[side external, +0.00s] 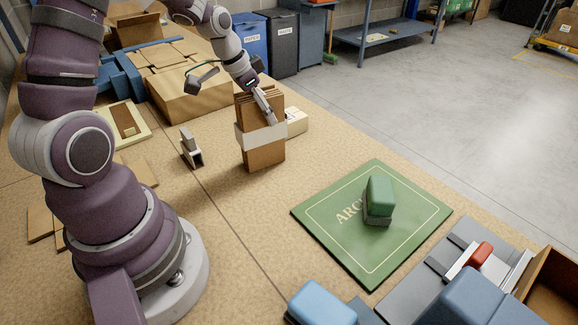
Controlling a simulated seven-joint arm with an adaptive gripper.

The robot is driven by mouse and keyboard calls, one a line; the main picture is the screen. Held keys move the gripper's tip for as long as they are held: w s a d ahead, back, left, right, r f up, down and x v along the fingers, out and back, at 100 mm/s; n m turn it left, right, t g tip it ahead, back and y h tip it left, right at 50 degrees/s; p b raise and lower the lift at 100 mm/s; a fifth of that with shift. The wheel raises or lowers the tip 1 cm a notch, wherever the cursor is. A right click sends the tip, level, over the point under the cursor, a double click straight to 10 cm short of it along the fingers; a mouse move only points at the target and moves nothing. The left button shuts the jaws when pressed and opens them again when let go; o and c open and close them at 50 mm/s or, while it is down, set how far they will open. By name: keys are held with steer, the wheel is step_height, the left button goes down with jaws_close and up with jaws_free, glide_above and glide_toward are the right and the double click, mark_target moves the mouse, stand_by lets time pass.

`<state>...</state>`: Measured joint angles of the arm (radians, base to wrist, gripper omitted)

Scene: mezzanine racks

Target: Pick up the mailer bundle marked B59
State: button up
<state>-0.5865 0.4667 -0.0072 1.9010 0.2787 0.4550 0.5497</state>
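An upright bundle of brown cardboard mailers (265,157) with a white band around its middle stands near the centre of the work table. No B59 mark can be read on it from here. My gripper (267,112) comes down from the upper left to the bundle's top. One finger shows against the bundle's upper face, reaching down to the band. The other finger is hidden, so I cannot tell whether the gripper is closed on the bundle.
A small pale box (296,122) sits close behind the bundle at right. A grey metal holder (190,148) stands left. A green mat (408,243) bears a green block (380,196). Large cardboard boxes (190,103) lie behind. Table between bundle and mat is clear.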

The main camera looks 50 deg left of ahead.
steer(key=shift+c, duration=1.2)
steer(key=shift+r, duration=0.1)
